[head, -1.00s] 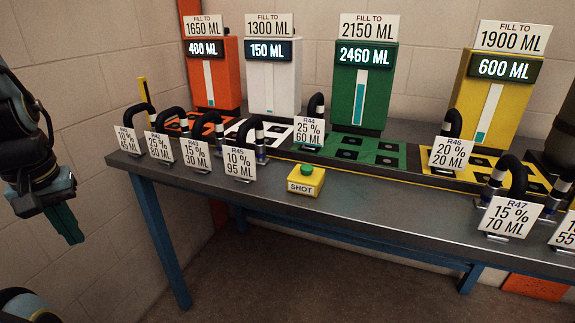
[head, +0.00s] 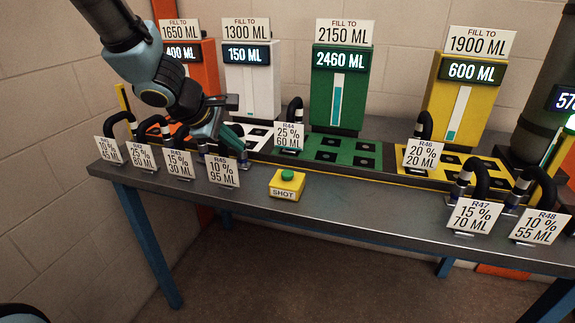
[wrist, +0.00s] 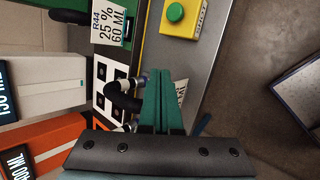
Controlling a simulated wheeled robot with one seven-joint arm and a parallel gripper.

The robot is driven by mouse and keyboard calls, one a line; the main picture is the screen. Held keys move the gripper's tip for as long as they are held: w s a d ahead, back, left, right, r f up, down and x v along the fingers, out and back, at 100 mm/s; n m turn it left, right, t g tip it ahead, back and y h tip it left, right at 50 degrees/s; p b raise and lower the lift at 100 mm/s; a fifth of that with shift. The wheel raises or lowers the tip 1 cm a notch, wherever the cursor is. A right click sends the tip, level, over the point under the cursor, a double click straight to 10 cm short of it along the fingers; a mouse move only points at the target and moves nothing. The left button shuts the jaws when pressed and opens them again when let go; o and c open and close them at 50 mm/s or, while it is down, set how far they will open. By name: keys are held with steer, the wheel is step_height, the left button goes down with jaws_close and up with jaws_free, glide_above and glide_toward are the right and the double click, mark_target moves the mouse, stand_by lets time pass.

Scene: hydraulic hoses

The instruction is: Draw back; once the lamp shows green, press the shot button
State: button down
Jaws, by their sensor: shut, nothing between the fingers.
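The yellow shot box with its green button (head: 287,176) sits on the front edge of the bench. The same button (wrist: 175,12) shows at the top of the wrist view. My gripper (head: 206,134) is shut and empty, above the left part of the bench by the R45 card (head: 223,172). In the wrist view its teal fingers (wrist: 164,80) are together beside a black hose loop (wrist: 123,101); I cannot tell whether they touch it. A bright greenish-white light (head: 571,122) is cut off at the right edge; I cannot tell if it is the lamp.
The orange, white (head: 252,85), green (head: 338,95) and yellow (head: 466,95) tanks stand behind, reading 400, 150, 2460 and 600 ML. Hoses with cards line the bench, including R44 (head: 288,137) and R47 (head: 474,216). The bench front (head: 350,205) right of the button is clear.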

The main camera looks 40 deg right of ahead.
steer(key=s+d+r+n+h+p, duration=0.1)
steer(key=s+d, duration=0.4)
steer(key=d, duration=0.5)
steer(key=r+n, duration=0.1)
steer(key=n, duration=0.1)
steer(key=shift+d+r+n+g+h, duration=0.15)
steer(key=shift+r+n+g+h, duration=0.05)
steer(key=shift+n+g+h, duration=0.1)
steer(key=shift+f, duration=0.1)
steer(key=b, duration=0.7)
glide_above(284, 174)
step_height(284, 174, down, 8)
steer(key=shift+r, duration=0.2)
steer(key=shift+f+b, duration=0.45)
steer(key=shift+f, duration=0.1)
steer(key=shift+f, duration=0.1)
steer(key=shift+f+b, duration=0.3)
steer(key=shift+b, duration=0.35)
